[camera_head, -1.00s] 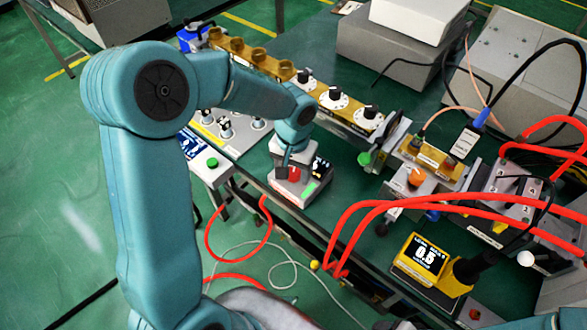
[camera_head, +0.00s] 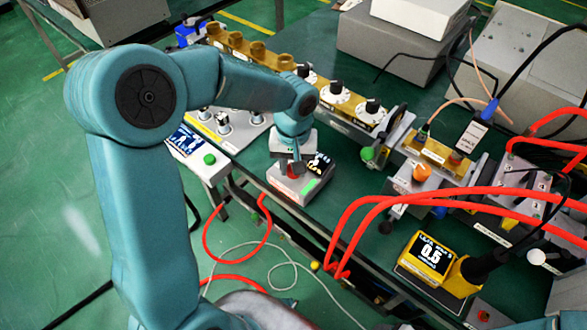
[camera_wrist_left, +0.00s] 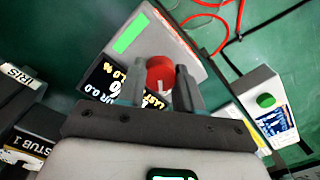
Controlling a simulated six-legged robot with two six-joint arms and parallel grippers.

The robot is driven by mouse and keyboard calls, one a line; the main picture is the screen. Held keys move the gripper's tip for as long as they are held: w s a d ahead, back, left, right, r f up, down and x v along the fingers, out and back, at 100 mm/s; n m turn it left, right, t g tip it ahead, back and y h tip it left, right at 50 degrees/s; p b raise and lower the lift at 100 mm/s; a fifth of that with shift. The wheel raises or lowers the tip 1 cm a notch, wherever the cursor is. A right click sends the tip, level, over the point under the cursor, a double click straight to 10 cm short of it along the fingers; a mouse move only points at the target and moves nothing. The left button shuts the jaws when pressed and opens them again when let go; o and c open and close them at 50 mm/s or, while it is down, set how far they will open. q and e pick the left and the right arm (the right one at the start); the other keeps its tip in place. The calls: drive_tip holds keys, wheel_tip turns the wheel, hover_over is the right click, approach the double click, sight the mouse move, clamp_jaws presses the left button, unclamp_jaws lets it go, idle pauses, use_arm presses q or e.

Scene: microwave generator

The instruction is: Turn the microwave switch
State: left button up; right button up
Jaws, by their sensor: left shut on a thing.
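The switch is a red round knob (camera_head: 292,172) on top of a small grey control box (camera_head: 294,189) with a green label and a dark display. The box stands at the table's near left edge. My left gripper (camera_head: 291,165) points down over the box, and its fingers partly hide the knob. In the left wrist view the red knob (camera_wrist_left: 160,70) sits between the two grey fingers of the gripper (camera_wrist_left: 158,84), which is shut on it. The display text in that view is partly covered by a finger. My right gripper is not in view.
A panel with a green button (camera_head: 209,159) stands left of the box. A rail with black dials (camera_head: 338,92) runs behind it. Red cables (camera_head: 350,220) arch over the table to the right, near a yellow meter (camera_head: 430,256) reading 0.5. Some green tabletop is clear right of the box.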

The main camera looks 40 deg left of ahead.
use_arm(q)
drive_tip(key=n+b, duration=0.2)
drive_tip(key=n, duration=0.2)
drive_tip(key=shift+r+n+b, duration=0.1)
drive_tip(key=shift+n+b, duration=0.6)
drive_tip(key=shift+n, duration=1.4)
drive_tip(key=o, duration=1)
drive_tip(key=shift+o, duration=0.2)
